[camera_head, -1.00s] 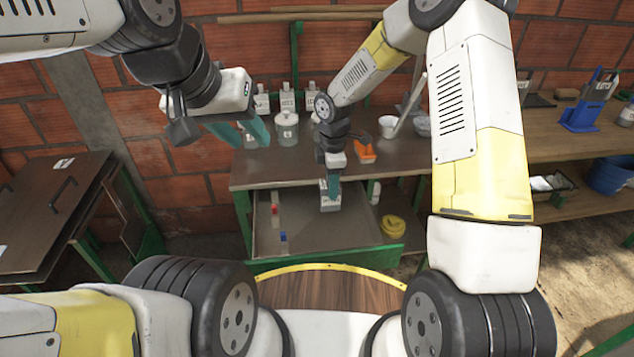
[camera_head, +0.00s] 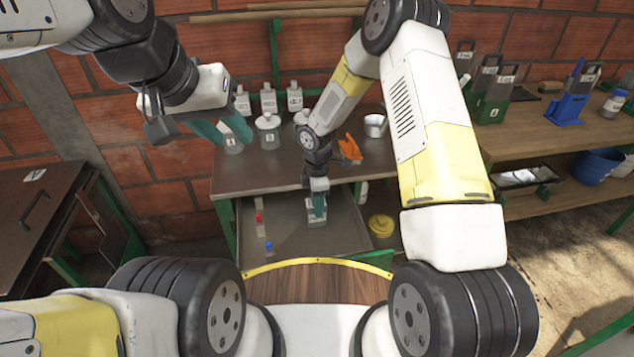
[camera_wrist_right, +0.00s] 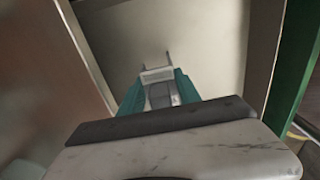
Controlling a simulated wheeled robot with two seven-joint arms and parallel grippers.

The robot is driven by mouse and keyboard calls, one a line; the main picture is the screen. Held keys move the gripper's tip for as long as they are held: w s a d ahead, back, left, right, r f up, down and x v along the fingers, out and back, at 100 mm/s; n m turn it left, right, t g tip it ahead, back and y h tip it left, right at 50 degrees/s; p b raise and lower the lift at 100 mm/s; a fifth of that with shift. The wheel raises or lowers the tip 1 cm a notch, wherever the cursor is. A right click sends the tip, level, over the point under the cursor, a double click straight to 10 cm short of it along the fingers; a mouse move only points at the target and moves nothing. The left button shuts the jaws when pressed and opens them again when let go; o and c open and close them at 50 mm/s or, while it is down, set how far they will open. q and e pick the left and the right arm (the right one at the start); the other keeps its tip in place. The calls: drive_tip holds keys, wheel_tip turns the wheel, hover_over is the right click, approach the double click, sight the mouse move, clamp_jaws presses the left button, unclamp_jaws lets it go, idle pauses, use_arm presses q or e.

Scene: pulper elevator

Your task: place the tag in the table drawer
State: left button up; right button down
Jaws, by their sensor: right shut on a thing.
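The table drawer (camera_head: 285,230) is pulled open under the brown table in the head view. My right gripper (camera_head: 317,204) reaches down into it from above. It is shut on the tag (camera_head: 316,219), a small pale piece with a thin frame. In the right wrist view the tag (camera_wrist_right: 157,75) shows between the teal fingertips (camera_wrist_right: 158,92), with the drawer's pale floor (camera_wrist_right: 190,50) beyond. Whether the tag touches the floor is hard to tell. My left gripper (camera_head: 222,131) is open and empty, near the table's left part.
Red (camera_head: 259,217) and blue (camera_head: 268,246) pieces lie at the drawer's left side. Jars (camera_head: 268,130), an orange tool (camera_head: 349,148) and a white pot (camera_head: 375,125) stand on the table (camera_head: 250,180). A yellow item (camera_head: 381,226) lies right of the drawer.

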drive_tip(key=shift+f, duration=0.25)
drive_tip(key=c, duration=0.9)
unclamp_jaws()
drive_tip(key=shift+o, duration=0.2)
